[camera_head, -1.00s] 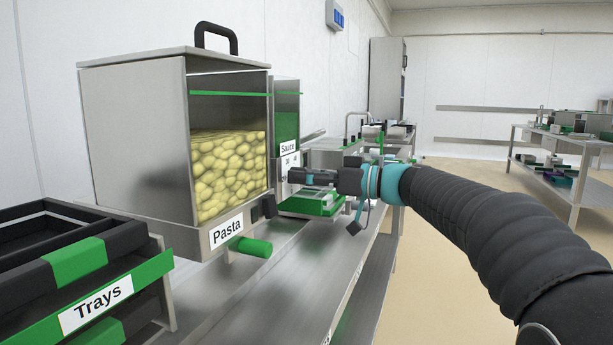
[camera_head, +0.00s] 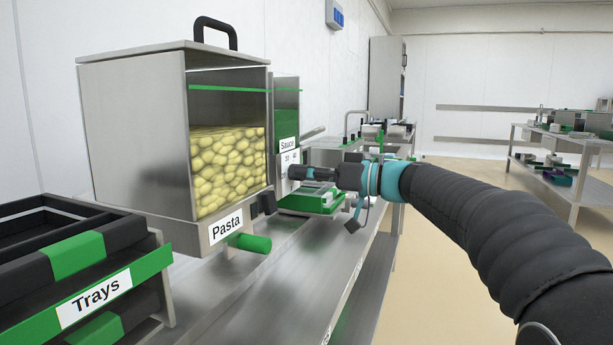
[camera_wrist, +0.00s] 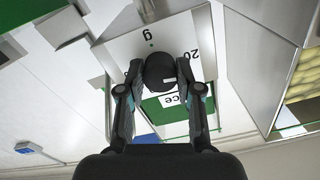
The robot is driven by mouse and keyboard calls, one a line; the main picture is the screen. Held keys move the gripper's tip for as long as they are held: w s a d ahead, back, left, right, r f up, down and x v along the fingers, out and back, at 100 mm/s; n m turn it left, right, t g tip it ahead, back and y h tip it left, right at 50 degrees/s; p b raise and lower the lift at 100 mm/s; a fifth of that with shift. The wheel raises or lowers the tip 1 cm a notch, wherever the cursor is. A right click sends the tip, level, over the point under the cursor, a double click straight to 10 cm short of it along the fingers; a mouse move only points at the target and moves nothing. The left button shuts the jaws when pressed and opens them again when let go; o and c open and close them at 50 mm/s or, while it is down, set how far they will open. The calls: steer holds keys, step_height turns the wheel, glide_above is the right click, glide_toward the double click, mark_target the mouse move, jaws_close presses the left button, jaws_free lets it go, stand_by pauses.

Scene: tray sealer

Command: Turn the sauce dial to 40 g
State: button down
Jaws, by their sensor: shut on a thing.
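The sauce dispenser (camera_head: 286,112) stands behind the pasta hopper, with a "Sauce" label and dial numbers on its front face. In the wrist view the dial (camera_wrist: 159,70) is a round black knob on a pale plate, seen close up. A "20" and a "g" show beside it; the other marks are mostly hidden by my fingers, and I cannot make out clearly where the pointer stands. My gripper (camera_head: 297,173) reaches in level from the right. Its two fingers in the wrist view (camera_wrist: 159,88) are shut on the dial from both sides.
The pasta hopper (camera_head: 140,130) with its green handle (camera_head: 250,244) stands close on the near side. Black tray racks (camera_head: 75,255) are at the front left. A green-edged sealer part (camera_head: 312,200) lies just below my gripper. The floor right of the bench is clear.

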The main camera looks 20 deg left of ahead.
steer(key=m+p, duration=0.7)
steer(key=m, duration=1.5)
steer(key=shift+r+t+p, duration=0.1)
steer(key=shift+t+p, duration=0.2)
steer(key=shift+p, duration=0.05)
steer(key=shift+m, duration=0.3)
steer(key=c, duration=0.8)
jaws_free()
steer(key=shift+a, duration=0.1)
steer(key=shift+o, duration=0.2)
